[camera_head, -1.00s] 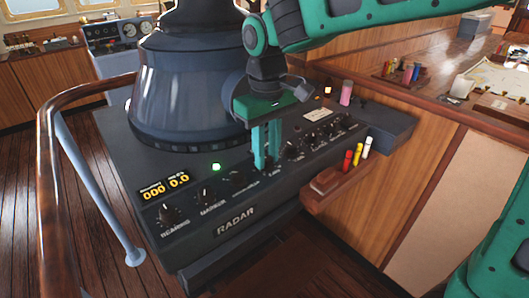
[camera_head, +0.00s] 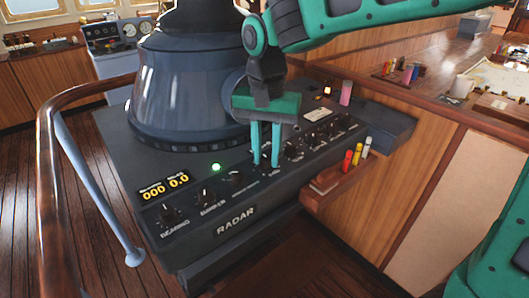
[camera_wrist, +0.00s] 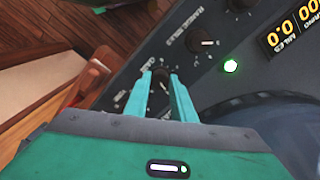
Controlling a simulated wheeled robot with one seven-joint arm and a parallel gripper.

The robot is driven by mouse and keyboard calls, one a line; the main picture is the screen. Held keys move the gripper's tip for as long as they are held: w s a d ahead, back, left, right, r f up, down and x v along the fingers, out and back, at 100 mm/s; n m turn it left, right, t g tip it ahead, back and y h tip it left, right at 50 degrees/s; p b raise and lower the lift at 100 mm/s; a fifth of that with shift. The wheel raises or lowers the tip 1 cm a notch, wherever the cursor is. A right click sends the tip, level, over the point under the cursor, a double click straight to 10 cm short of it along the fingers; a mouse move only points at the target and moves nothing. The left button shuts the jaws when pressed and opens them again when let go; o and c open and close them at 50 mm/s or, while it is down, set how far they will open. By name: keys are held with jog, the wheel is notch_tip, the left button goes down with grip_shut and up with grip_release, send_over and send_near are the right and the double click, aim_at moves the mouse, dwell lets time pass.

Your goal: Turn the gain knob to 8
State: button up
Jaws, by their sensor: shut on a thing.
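The gain knob (camera_wrist: 161,84) is a small dark knob on the sloping front of the black radar console (camera_head: 235,224). In the head view my gripper (camera_head: 265,162) points down at the row of knobs, its two teal fingers around the gain knob. In the wrist view the fingertips of my gripper (camera_wrist: 160,76) are closed on the knob's sides. The fingers hide much of the knob and its scale in the head view. The knob's number setting is too small to read.
Other knobs line the panel, including the bearing knob (camera_head: 169,213), the marker knob (camera_head: 206,197) and the range knob (camera_wrist: 196,40). A green lamp (camera_head: 216,167) glows behind them. Red, yellow and white pens (camera_head: 357,155) stand at the right. A wooden rail (camera_head: 46,170) curves along the left.

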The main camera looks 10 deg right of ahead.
aim_at(267, 157)
jog(key=m, duration=1.3)
jog(key=shift+m, duration=0.4)
dwell(0.4)
jog(key=o, duration=1.1)
jog(key=shift+c, duration=0.2)
jog(key=shift+r, duration=0.1)
notch_tip(267, 157, up, 11)
jog(key=shift+f, duration=0.2)
